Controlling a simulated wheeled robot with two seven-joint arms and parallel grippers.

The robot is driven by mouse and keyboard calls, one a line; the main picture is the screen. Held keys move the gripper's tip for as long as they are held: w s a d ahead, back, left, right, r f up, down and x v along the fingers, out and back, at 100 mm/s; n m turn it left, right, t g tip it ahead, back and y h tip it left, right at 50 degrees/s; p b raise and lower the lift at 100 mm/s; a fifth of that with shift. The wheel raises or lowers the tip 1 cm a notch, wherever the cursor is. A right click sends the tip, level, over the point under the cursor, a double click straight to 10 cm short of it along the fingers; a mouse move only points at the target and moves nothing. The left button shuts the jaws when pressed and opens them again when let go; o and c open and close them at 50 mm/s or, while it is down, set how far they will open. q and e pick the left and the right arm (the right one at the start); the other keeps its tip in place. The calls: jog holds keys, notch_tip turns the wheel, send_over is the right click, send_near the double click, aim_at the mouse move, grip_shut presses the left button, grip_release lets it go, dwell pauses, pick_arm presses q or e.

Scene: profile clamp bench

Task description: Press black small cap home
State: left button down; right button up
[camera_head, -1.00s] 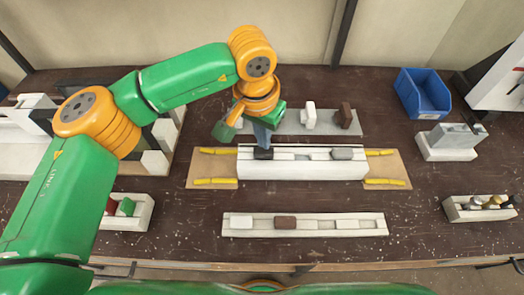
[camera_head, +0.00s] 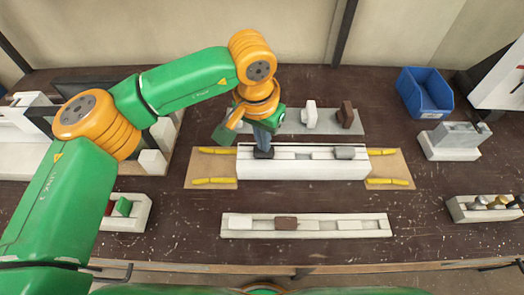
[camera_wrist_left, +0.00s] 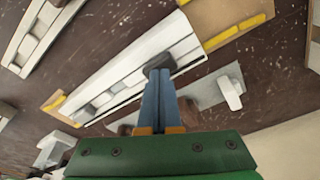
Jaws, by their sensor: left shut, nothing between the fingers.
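The black small cap (camera_head: 263,154) sits at the left part of the white profile (camera_head: 300,171), on its top channel. In the left wrist view the cap (camera_wrist_left: 158,62) shows as a dark block right at the fingertips. My left gripper (camera_head: 263,148) is shut, its blue-grey fingers pointing down onto the cap from above, with nothing between them. The fingertips appear to touch the cap's top. Whether the cap is fully seated cannot be told. My right gripper is not in view.
A second profile (camera_head: 350,225) with a white and a brown cap lies in front. Behind, a grey plate (camera_head: 290,122) carries white and brown pieces. A blue bin (camera_head: 424,93) stands at the back right.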

pick_arm(q)
jog(key=shift+f+b, duration=0.3)
jog(key=shift+f, duration=0.05)
dwell(0.4)
notch_tip(320, 180, up, 7)
jog(key=p, duration=0.5)
jog(key=shift+r+p, duration=0.15)
jog(key=shift+p, duration=0.2)
